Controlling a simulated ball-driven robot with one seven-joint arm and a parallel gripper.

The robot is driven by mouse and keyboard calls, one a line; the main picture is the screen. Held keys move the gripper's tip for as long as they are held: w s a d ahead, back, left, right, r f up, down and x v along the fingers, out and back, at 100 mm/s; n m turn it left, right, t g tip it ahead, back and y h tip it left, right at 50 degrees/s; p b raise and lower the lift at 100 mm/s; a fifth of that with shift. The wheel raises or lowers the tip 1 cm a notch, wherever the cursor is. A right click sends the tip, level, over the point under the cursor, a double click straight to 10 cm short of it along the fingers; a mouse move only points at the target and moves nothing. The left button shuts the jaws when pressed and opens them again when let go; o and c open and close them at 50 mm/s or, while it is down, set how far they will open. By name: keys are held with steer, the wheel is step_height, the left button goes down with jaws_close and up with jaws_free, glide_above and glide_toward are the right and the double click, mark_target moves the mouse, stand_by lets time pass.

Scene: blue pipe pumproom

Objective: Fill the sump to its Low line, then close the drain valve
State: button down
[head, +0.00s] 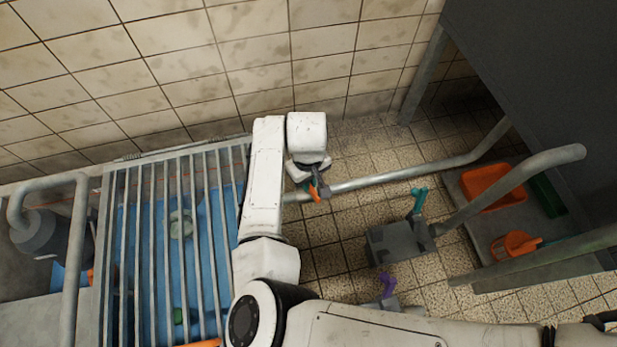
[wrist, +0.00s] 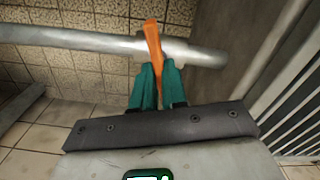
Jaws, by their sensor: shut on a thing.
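The sump (head: 150,225) lies at left under a grating of grey bars, with blue water showing between them. A pale round thing (head: 181,223) shows in it; no level line can be made out. An orange lever (head: 318,190) sits on a grey pipe (head: 400,177) right of the sump; it also shows in the wrist view (wrist: 153,45), standing across the pipe. My gripper (head: 311,187) has teal fingers, which in the wrist view (wrist: 157,88) are shut on the orange lever. I cannot tell which valve is the drain valve.
A teal lever (head: 418,200) and a purple lever (head: 387,283) stand on grey fittings at right. A low shelf (head: 490,222) holds an orange tray (head: 485,187) and an orange scoop (head: 518,243). A tiled wall closes the back. Bent pipes cross the right side.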

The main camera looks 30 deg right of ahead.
steer(key=w+r+p, duration=0.1)
steer(key=p, duration=0.2)
steer(key=shift+w+r, duration=0.2)
steer(key=p, duration=0.2)
steer(key=shift+d+m+p, duration=0.1)
steer(key=shift+m+p, duration=0.2)
steer(key=m+p, duration=0.1)
steer(key=p, duration=0.4)
steer(key=shift+s+p, duration=0.1)
steer(key=shift+p, duration=0.2)
steer(key=shift+f+p, duration=0.1)
steer(key=shift+p, duration=0.35)
steer(key=shift+s+f+m+p, duration=0.1)
steer(key=shift+s+m+p, duration=0.1)
steer(key=shift+m+p, duration=0.25)
steer(key=shift+s+f+m+p, duration=0.25)
steer(key=shift+s+m+p, duration=0.15)
steer(key=shift+p, duration=0.35)
steer(key=shift+s+a+f+m, duration=0.2)
steer(key=shift+s+f+m, duration=0.05)
steer(key=shift+f+m, duration=0.2)
